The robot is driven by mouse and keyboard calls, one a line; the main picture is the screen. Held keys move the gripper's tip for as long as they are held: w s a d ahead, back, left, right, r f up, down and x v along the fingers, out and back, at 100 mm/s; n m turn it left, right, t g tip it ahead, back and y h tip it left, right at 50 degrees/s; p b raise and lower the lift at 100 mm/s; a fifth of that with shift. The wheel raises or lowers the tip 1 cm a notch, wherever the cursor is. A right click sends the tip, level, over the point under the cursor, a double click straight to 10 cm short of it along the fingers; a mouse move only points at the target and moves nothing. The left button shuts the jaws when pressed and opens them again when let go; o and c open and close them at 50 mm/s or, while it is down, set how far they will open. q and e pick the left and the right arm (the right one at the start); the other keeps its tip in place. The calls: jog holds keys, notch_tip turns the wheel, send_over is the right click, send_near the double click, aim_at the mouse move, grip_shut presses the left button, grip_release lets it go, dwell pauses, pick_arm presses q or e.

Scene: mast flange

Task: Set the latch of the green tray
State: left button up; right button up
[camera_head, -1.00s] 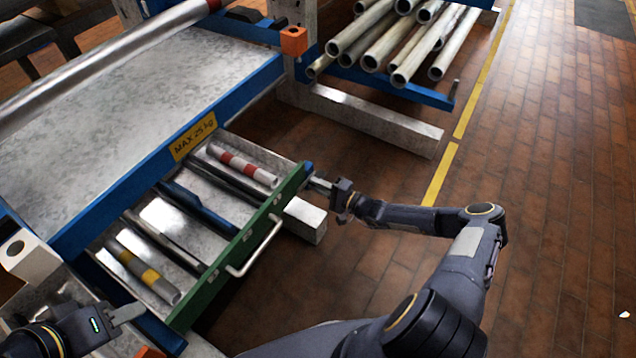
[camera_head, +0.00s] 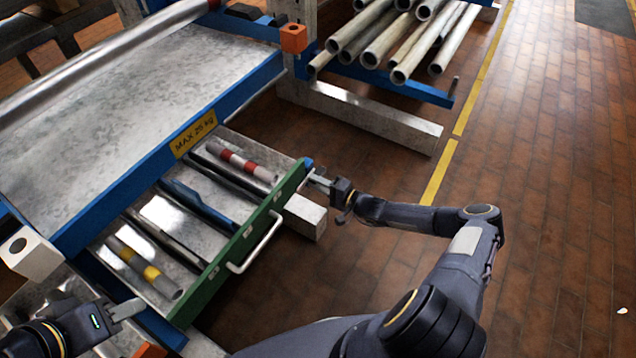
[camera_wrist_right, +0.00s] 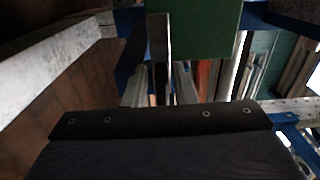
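The green tray (camera_head: 212,284) is a pulled-out drawer with a green front, a pale bar handle (camera_head: 258,243) and a metal floor holding several tubes. A small blue piece, perhaps its latch (camera_head: 308,164), sits at the far end of the green front. My right gripper (camera_head: 318,181) is right beside that end; I cannot tell if it touches. In the right wrist view the green front (camera_wrist_right: 208,28) is just ahead of the fingers (camera_wrist_right: 160,88), with a narrow grey plate in line with them. My left gripper (camera_head: 128,310) is near the tray's near corner, apart from it.
The tray slides under a metal bench top with blue edges and a yellow "MAX 25 kg" label (camera_head: 194,133). Pipes (camera_head: 395,40) are racked at the back.

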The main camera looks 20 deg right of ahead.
jog(key=shift+o, duration=0.8)
jog(key=p+v, duration=0.1)
jog(key=v, duration=0.6)
jog(key=shift+s+d+p, duration=0.25)
jog(key=shift+s+p, duration=0.05)
jog(key=shift+s, duration=0.05)
jog(key=shift+d, duration=0.1)
